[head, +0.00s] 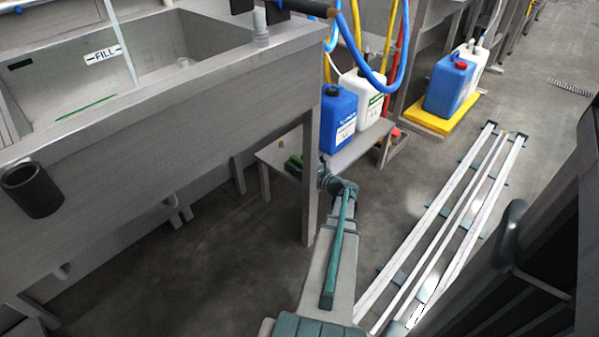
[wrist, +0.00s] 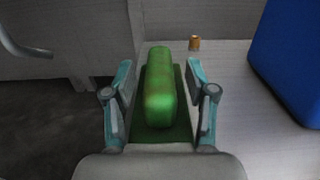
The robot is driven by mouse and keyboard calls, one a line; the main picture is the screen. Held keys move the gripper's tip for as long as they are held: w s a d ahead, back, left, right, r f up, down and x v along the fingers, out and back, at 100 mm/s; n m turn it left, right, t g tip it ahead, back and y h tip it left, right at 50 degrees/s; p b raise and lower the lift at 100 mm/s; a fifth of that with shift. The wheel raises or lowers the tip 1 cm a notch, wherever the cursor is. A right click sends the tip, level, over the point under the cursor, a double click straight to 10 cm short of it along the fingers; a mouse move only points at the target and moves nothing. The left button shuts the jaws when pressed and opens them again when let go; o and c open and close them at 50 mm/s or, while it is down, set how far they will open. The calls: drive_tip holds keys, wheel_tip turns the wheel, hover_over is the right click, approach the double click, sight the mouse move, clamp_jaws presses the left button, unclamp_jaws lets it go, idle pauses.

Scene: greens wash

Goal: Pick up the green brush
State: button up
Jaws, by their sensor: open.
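The green brush (wrist: 158,85) lies in the middle of the wrist view, a long green block on a darker green base, on a light grey shelf. My gripper (wrist: 160,85) is open, with one teal finger on each side of the brush. In the head view a bit of the green brush (head: 294,162) shows on the low shelf at the end of my arm. My gripper is mostly hidden there behind my wrist.
A blue jug (head: 338,119) and a white jug (head: 368,100) stand on the low shelf (head: 350,150), to the brush's right. A small orange-brown object (wrist: 195,43) sits just beyond the brush. The steel sink (head: 180,110) and its leg are at left.

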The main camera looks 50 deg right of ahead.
sight(299, 160)
drive_tip(key=shift+w, duration=0.15)
clamp_jaws()
drive_tip(key=shift+r, duration=0.1)
drive_tip(key=shift+r+p, duration=0.55)
drive_tip(key=shift+r, duration=0.15)
wheel_tip(299, 160, up, 2)
drive_tip(key=shift+r+p, duration=0.15)
drive_tip(key=shift+p, duration=0.55)
drive_tip(key=s+a+p, duration=0.2)
drive_tip(key=s+p, duration=0.2)
drive_tip(key=s, duration=1.4)
drive_tip(key=shift+p, duration=0.4)
